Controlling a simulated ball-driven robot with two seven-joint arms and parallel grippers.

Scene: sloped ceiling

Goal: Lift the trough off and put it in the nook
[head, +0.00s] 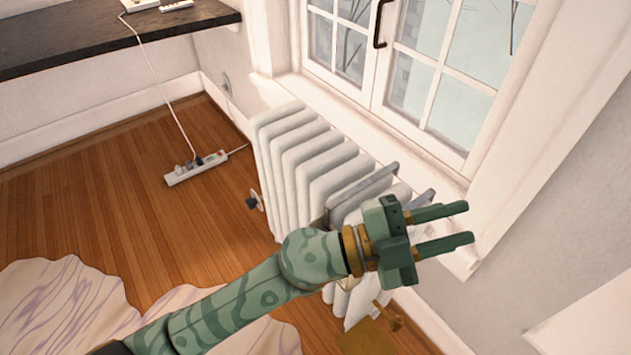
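A grey metal piece, which looks like the trough (362,190), sits over the white radiator (300,150) below the window. Its grey edges show on both sides of the radiator's top. My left forearm and gripper hide much of it, so I cannot tell its full shape. My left gripper (470,225) is in front of and above the radiator's right end, its two green fingers apart and pointing right, with nothing between them. My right gripper is not in view. I cannot make out which place is the nook.
A dark shelf (100,35) runs along the upper left. A power strip (196,168) with cords lies on the wooden floor (110,205). A pale patterned rug (65,305) lies lower left. A brass-coloured object (368,338) is at the bottom. Open floor lies left of the radiator.

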